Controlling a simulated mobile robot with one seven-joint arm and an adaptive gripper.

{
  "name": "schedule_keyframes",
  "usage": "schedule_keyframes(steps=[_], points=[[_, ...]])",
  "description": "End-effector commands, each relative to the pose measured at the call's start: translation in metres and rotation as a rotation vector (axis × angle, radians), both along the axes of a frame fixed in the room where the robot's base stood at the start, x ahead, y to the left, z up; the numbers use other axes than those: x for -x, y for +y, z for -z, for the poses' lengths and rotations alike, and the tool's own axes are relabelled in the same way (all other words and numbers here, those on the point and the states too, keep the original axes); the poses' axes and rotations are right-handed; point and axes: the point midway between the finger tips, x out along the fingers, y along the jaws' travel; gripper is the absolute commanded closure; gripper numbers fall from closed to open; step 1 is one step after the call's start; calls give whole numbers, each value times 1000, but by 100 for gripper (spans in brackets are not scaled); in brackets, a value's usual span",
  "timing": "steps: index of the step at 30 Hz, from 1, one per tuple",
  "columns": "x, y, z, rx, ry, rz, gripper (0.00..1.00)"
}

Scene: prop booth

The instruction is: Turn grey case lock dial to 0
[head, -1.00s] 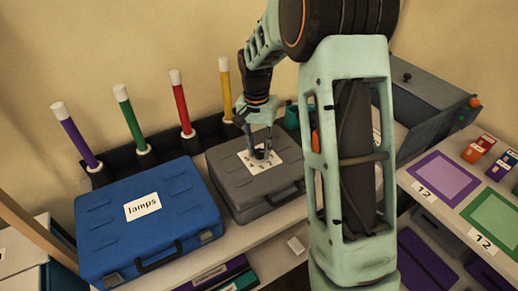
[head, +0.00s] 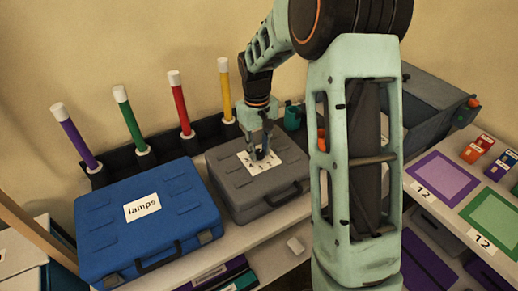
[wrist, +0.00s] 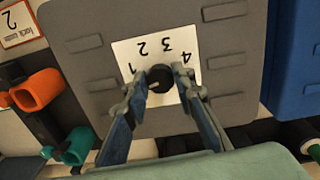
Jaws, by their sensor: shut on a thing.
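The grey case (head: 238,202) lies flat on the shelf, right of the blue case, with a white number card (head: 288,167) on its lid. The dark round lock dial (wrist: 160,77) sits on this card. In the wrist view the figures 1, 2, 3 and 4 show upside down around the dial; no 0 is visible, and my fingers cover part of the card. I cannot make out where the dial points. My gripper (head: 260,155) reaches down from above, shut on the dial with one fingertip on each side; it also shows in the wrist view (wrist: 161,87).
The blue "lamps" case (head: 190,208) stands close on the left. Several coloured tubes with white caps, such as the yellow tube (head: 225,90), stand in a dark rack behind. A teal object (head: 292,117) is behind my gripper.

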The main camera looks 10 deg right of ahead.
Motion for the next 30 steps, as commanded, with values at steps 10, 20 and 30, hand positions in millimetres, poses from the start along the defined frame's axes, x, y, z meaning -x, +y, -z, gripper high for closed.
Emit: schedule_keyframes(steps=[10,20,30], points=[[-1,0,-1,0,-3,-112,100],[-1,0,-1,0,-3,-126,100],[-1,0,-1,0,-3,-125,58]])
